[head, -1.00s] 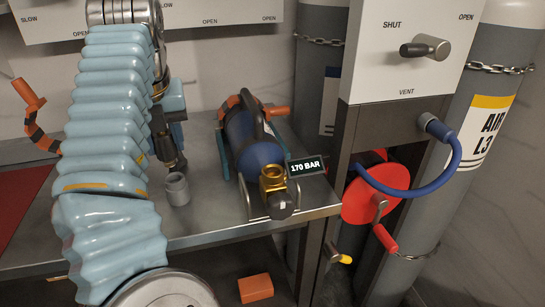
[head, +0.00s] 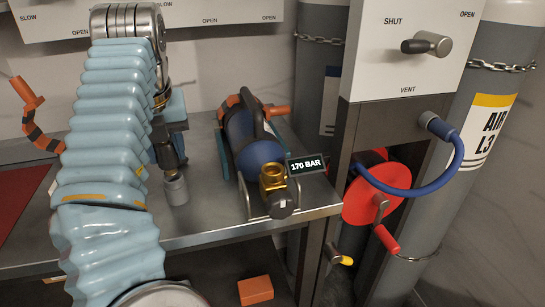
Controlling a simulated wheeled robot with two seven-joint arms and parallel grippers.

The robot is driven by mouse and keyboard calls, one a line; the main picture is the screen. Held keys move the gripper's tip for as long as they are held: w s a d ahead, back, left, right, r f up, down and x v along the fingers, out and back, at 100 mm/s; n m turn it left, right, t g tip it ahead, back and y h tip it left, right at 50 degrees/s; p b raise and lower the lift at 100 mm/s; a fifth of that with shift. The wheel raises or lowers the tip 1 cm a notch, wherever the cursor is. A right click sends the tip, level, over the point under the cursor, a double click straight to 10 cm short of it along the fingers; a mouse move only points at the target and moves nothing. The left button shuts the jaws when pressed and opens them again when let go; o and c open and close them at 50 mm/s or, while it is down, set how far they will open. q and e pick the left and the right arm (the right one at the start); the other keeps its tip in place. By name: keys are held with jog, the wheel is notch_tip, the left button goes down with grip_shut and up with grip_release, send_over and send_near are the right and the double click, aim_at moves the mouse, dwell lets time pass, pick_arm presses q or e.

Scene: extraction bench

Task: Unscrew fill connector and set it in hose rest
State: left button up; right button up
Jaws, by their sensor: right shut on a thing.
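My right gripper (head: 167,138) hangs down at the end of the light-blue sleeved arm, left of the middle of the head view. It is shut on a dark piece, apparently the fill connector (head: 179,148), mostly hidden by the gripper and sleeve. The lower end of what it holds meets the mouth of a small grey cup (head: 177,191), apparently the hose rest, on the bench. I cannot tell how deep it sits. The blue cylinder (head: 256,152) lies in a cradle to the right, with a brass valve (head: 272,178) at its near end. My left gripper is not in view.
A "170 BAR" sign (head: 308,165) stands by the valve. The metal bench (head: 215,227) has bare room between cup and cylinder. To the right are a vent panel (head: 405,45), a blue hose (head: 400,190), a red reel (head: 365,205) and chained grey cylinders (head: 490,120).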

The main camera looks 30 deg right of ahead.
jog(key=shift+f+b, duration=0.6)
jog(key=shift+f, duration=0.5)
jog(key=o, duration=1.3)
jog(key=shift+c, duration=0.2)
jog(key=p+v, duration=0.2)
jog(key=v, duration=0.5)
jog(key=shift+s+r, duration=0.1)
jog(key=shift+r, duration=0.15)
